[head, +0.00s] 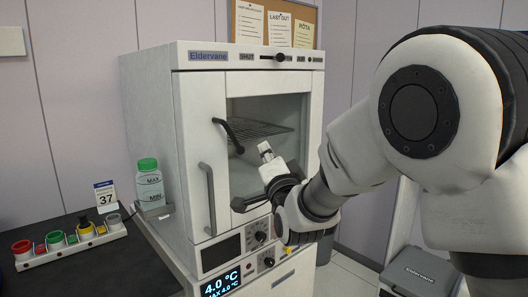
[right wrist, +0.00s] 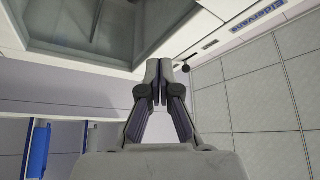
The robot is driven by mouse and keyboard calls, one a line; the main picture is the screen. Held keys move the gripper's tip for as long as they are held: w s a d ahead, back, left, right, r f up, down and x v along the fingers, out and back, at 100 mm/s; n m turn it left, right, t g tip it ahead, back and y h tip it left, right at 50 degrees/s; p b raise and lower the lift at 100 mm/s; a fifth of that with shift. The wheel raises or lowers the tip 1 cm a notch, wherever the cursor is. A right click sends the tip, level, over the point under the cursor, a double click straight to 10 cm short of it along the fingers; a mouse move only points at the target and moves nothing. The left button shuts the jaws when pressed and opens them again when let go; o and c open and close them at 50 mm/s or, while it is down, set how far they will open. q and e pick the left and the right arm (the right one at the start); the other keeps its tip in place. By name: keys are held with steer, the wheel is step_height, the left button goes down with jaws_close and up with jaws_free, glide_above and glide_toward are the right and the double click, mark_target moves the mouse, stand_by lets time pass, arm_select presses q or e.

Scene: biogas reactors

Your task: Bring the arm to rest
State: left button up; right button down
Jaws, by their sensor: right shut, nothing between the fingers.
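My right arm (head: 430,110) comes in from the right and reaches across to the front of the white Eldervane cabinet (head: 190,140). My right gripper (head: 266,152) is in front of the cabinet's glass window, its fingertips pointing up and a little left. In the right wrist view the two fingers (right wrist: 161,72) meet at their tips with nothing between them. I cannot tell whether the gripper touches the cabinet front. My left gripper is not in view.
The cabinet has a wire shelf (head: 255,131) inside, a dark handle (head: 228,135) and a lower display (head: 221,284). A green-capped bottle (head: 150,185) stands left of it. A strip of coloured knobs (head: 68,243) lies on the dark bench. A grey case (head: 422,270) sits low at right.

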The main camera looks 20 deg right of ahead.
step_height(320, 180, down, 25)
steer(key=d+g, duration=0.1)
steer(key=g, duration=0.4)
steer(key=s+f+n+g, duration=0.1)
steer(key=s+f+g, duration=0.35)
steer(key=f, duration=1.05)
steer(key=s+f+n+g+y, duration=0.1)
steer(key=s+f+n+g, duration=0.3)
steer(key=s+f, duration=1.25)
steer(key=s+f+n+g+y, duration=0.1)
steer(key=s+f+n+g, duration=0.2)
steer(key=s, duration=1.6)
steer(key=n+g, duration=0.4)
steer(key=g, duration=0.1)
steer(key=shift+a+n+p, duration=0.3)
steer(key=shift+p, duration=0.1)
